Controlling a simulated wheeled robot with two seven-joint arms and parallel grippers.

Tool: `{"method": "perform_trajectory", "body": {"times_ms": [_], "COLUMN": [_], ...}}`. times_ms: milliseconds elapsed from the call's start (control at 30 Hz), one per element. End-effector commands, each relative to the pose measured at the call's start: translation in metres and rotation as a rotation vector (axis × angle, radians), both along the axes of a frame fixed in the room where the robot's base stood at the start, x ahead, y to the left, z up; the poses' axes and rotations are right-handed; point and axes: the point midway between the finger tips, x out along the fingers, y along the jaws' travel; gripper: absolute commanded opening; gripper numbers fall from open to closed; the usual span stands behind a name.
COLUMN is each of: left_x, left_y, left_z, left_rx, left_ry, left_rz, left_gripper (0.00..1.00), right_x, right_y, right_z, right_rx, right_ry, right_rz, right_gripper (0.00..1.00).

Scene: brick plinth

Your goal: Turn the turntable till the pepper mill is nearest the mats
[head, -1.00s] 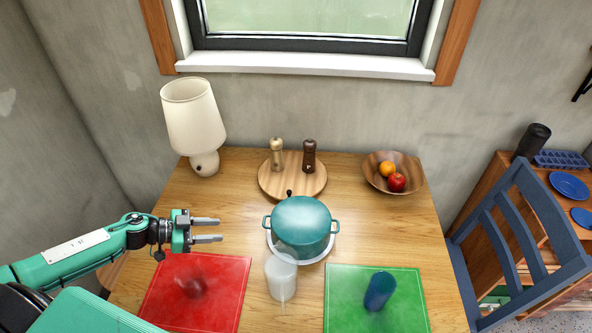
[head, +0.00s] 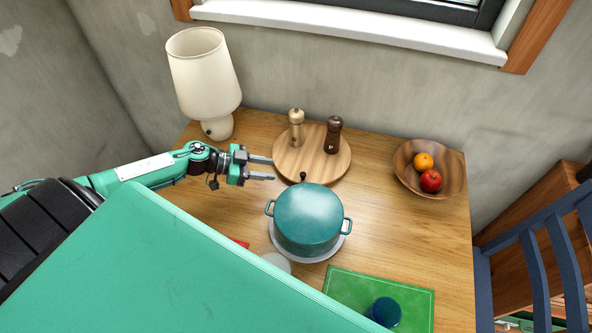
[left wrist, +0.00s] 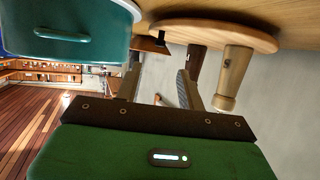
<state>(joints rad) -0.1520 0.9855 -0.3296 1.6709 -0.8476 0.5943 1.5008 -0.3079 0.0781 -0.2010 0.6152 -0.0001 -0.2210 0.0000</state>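The round wooden turntable (head: 312,165) stands at the back of the table. A dark brown mill (head: 333,135), which looks like the pepper mill, stands upright at its back right; a pale mill (head: 296,127) stands at its back left. Both are on the side away from the mats. The green mat (head: 345,290) lies at the front; only a corner of the red mat (head: 240,243) shows past my arm. My left gripper (head: 272,169) is open and empty at the turntable's left edge; contact is unclear. The left wrist view shows its spread fingers (left wrist: 158,78). My right gripper is out of view.
A teal pot (head: 308,220) stands close in front of the turntable, a dark knob showing above it. A lamp (head: 205,80) is back left, a fruit bowl (head: 450,185) right. A blue cup (head: 383,312) is on the green mat; a frosted cup (head: 276,262) is partly hidden.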

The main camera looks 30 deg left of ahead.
Motion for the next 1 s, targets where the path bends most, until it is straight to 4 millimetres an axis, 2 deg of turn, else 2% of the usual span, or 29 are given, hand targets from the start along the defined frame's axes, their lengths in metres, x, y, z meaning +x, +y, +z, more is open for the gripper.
{"method": "perform_trajectory", "body": {"times_ms": [233,500,700,967,1000], "left_x": [0.026,0.047,0.053,0.053,0.053], "left_y": [-0.035,-0.062,-0.07,-0.071,-0.071], "left_z": [-0.014,-0.03,-0.036,-0.036,-0.036], "left_rx": [-0.004,-0.002,0.0,0.001,0.0], "left_ry": [-0.003,0.0,0.0,0.001,0.0], "left_rz": [-0.001,-0.001,-0.001,-0.001,-0.001], "left_gripper": [0.39,0.39,0.39,0.39,0.35], "right_x": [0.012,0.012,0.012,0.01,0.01], "right_y": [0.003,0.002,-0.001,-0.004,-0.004], "right_z": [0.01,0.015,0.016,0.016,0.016], "right_rx": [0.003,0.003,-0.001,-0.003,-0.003], "right_ry": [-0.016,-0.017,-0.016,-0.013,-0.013], "right_rz": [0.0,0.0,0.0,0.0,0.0], "right_gripper": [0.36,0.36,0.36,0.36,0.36]}}
